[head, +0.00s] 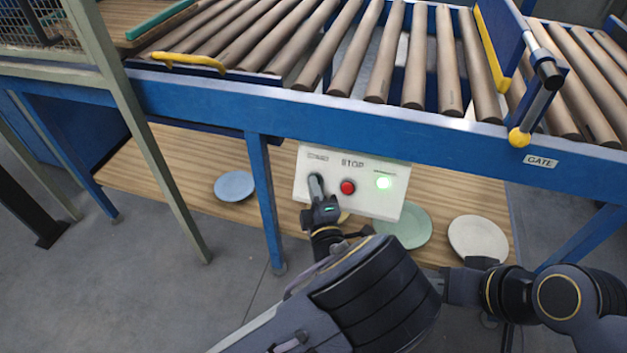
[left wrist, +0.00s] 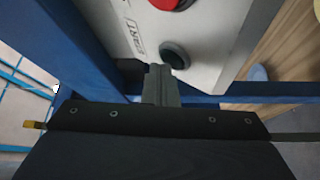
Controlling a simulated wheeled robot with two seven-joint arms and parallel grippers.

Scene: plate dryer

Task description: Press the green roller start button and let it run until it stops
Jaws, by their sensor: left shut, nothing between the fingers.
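A white control panel (head: 355,200) hangs under the blue conveyor frame.
The conveyor rollers (head: 340,50) run above the panel, with a GATE label (head: 541,161) at the right. On the wooden shelf below lie a blue plate (head: 234,186), a green plate (head: 411,228) and a pale plate (head: 478,238). A blue leg (head: 265,200) stands left of my gripper.

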